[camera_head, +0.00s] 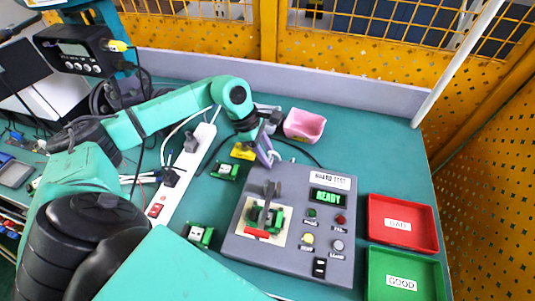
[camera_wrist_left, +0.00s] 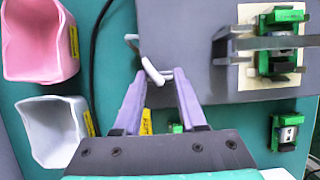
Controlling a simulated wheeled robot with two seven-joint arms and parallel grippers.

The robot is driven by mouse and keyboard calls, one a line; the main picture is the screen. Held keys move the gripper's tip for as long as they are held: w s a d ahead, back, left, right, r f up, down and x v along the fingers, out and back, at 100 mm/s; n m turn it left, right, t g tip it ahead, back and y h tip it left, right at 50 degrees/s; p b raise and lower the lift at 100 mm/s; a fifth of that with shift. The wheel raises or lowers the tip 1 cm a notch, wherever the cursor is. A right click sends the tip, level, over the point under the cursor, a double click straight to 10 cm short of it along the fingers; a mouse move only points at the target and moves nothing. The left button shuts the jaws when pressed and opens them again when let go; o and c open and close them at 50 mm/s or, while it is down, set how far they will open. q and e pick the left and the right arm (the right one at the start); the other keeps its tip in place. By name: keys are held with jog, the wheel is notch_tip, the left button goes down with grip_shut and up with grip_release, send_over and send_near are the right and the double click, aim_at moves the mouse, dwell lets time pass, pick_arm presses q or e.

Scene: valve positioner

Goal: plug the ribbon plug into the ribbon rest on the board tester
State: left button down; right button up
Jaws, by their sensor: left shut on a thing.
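My left gripper (camera_head: 270,156) is shut on a small white piece, which looks like the ribbon plug (camera_wrist_left: 152,70), between its purple fingertips (camera_wrist_left: 164,75). The piece is tilted and is over or beside the edge of the grey board tester (camera_head: 232,245); I cannot tell whether it touches. A small pale hooked part (camera_wrist_left: 132,41) shows just beyond it, and I cannot tell whether it is the ribbon rest or part of the plug. The tester's display (camera_head: 328,197) reads READY. A green board (camera_head: 268,217) sits on its pale pad under a grey lever (camera_head: 271,189). My right gripper is not in view.
A pink bin (camera_head: 304,125) and a white bin (camera_wrist_left: 52,130) stand behind the gripper. Loose green boards (camera_head: 224,170) lie left of the tester, beside a white power strip (camera_head: 188,165). Red (camera_head: 427,242) and green (camera_head: 430,292) trays are at right. A black cable (camera_wrist_left: 98,35) runs nearby.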

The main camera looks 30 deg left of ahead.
pick_arm(q)
jog(key=shift+f+b, duration=0.1)
jog(key=shift+b, duration=0.2)
dwell(0.4)
jog(key=shift+c, duration=0.4)
grip_release()
jog(key=p+v, duration=0.3)
jog(key=v, duration=0.4)
dwell(0.7)
